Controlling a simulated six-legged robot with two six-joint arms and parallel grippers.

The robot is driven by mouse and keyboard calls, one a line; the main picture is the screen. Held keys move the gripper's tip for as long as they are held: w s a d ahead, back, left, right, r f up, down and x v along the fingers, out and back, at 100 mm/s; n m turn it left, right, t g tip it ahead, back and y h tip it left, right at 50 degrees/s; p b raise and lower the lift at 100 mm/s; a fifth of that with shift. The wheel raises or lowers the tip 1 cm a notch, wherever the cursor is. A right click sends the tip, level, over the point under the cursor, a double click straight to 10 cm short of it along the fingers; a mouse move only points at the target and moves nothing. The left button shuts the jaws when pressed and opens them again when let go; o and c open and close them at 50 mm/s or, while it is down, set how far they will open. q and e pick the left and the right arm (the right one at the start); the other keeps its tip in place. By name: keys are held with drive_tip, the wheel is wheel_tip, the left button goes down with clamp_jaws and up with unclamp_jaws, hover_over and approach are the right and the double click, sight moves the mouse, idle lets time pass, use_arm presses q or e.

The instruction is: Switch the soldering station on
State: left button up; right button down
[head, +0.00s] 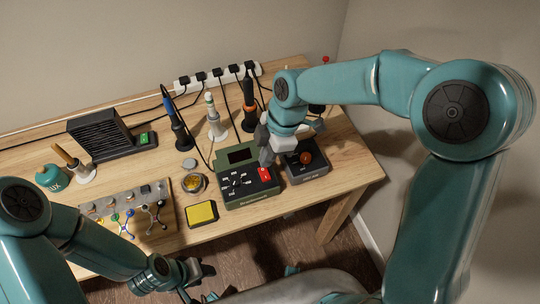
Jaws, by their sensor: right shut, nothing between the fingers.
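The green box with a dark display and a black front panel, which looks like the soldering station (233,190), stands near the table's front edge. A red switch (264,174) sits at the right of its panel; which way it is tipped is too small to tell. My right gripper (267,160) is shut and empty, pointing down just above and behind the red switch. I cannot tell whether its tips touch the switch or the box.
A dark box with an orange-red knob (306,158) stands right beside the station. Irons in holders (177,127) and a power strip (217,75) with cables are behind.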

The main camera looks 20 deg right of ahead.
use_arm(q)
drive_tip(key=shift+d+r, duration=0.1)
drive_tip(key=shift+r, duration=0.05)
use_arm(e)
drive_tip(key=v, duration=1)
use_arm(q)
drive_tip(key=p+v, duration=0.3)
drive_tip(key=v, duration=0.1)
drive_tip(key=shift+w+p, duration=0.15)
drive_tip(key=shift+p, duration=0.15)
use_arm(e)
drive_tip(key=shift+s+a, duration=0.15)
drive_tip(key=shift+s, duration=0.45)
